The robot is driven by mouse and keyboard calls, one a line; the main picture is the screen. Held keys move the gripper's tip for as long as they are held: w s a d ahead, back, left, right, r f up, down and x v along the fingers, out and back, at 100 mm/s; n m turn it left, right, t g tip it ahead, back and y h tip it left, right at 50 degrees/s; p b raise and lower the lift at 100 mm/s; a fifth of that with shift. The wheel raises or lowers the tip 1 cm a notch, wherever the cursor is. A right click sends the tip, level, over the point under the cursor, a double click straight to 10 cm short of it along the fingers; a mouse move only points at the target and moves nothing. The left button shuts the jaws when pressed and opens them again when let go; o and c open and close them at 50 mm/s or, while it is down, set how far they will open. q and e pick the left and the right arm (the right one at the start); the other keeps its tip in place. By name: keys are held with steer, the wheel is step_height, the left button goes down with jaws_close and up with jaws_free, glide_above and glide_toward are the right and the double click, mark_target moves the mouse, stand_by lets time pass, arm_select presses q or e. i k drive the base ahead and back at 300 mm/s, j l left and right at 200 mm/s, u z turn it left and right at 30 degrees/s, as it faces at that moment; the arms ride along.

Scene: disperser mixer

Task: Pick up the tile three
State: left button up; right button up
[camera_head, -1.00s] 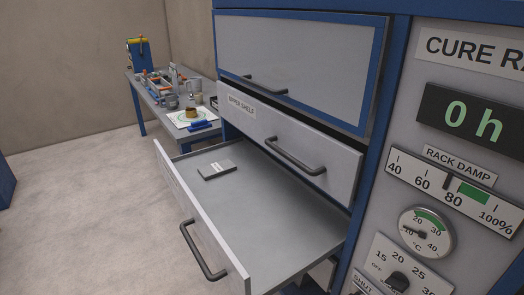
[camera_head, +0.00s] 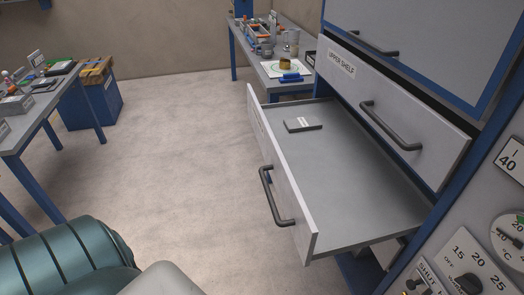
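A flat grey tile (camera_head: 303,125) with a small white label lies in the far part of an open drawer (camera_head: 345,185). The label is too small to read, so I cannot tell if it is tile three. My arm (camera_head: 75,262) shows at the bottom left as teal and grey links. Neither gripper is in view.
The drawer front (camera_head: 282,180) with its dark handle (camera_head: 270,198) juts out to the left. A closed drawer labelled upper shelf (camera_head: 385,105) is above it. A work table (camera_head: 40,125) stands left, another (camera_head: 272,85) at the back. Open floor (camera_head: 180,150) lies between.

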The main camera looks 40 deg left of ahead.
mark_target(37, 84)
steer(key=u, duration=2.7)
steer(key=i, duration=0.4)
steer(key=i+j+z, duration=0.1)
steer(key=i, duration=0.3)
steer(key=i+l+z, duration=0.15)
steer(key=i+z, duration=0.3)
steer(key=i, duration=0.55)
steer(key=i+j+z, duration=0.25)
steer(key=i+z, duration=0.15)
steer(key=i, duration=0.55)
steer(key=i+l+u, duration=0.1)
steer(key=i, duration=0.85)
steer(key=i+l+u, duration=0.1)
steer(key=i, duration=0.9)
